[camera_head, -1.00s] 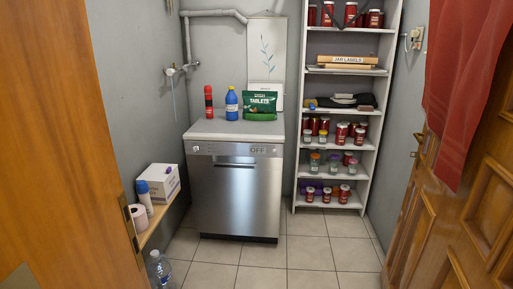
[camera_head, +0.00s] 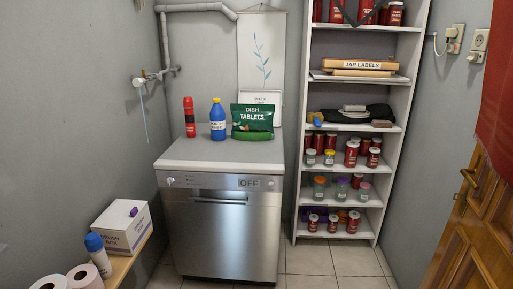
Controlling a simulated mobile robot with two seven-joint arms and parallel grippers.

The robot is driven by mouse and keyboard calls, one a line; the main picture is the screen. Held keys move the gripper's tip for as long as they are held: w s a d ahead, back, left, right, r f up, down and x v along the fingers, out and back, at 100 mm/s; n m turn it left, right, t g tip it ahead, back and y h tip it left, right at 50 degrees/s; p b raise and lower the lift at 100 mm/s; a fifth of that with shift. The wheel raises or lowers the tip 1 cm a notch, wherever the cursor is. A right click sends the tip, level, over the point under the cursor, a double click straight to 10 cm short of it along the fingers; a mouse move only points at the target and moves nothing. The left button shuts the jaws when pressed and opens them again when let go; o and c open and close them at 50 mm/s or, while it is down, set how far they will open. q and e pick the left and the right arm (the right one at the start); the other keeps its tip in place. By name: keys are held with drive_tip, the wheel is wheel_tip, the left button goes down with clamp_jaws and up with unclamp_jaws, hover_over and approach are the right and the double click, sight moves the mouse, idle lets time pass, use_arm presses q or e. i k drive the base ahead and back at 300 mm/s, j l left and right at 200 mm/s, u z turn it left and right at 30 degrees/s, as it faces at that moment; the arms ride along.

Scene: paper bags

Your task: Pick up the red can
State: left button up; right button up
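A red can (camera_head: 189,117) with a dark band stands upright on the grey top of the dishwasher (camera_head: 190,152), at its back left. A blue bottle (camera_head: 217,121) stands just right of it, a small gap apart. A green bag of dish tablets (camera_head: 252,121) stands further right. Neither of my grippers shows in the head view.
A white shelf unit (camera_head: 299,150) with jars stands right of the dishwasher. A low wooden ledge (camera_head: 128,262) at the lower left holds a white box (camera_head: 122,230), a spray can (camera_head: 98,255) and paper rolls. A wooden door (camera_head: 470,235) is at right. The dishwasher top's front is clear.

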sight(189, 114)
drive_tip(key=i+j+z, duration=0.1)
drive_tip(key=i+z, duration=0.15)
drive_tip(key=i, duration=0.25)
drive_tip(key=i+j+z, duration=0.25)
drive_tip(key=i, duration=0.3)
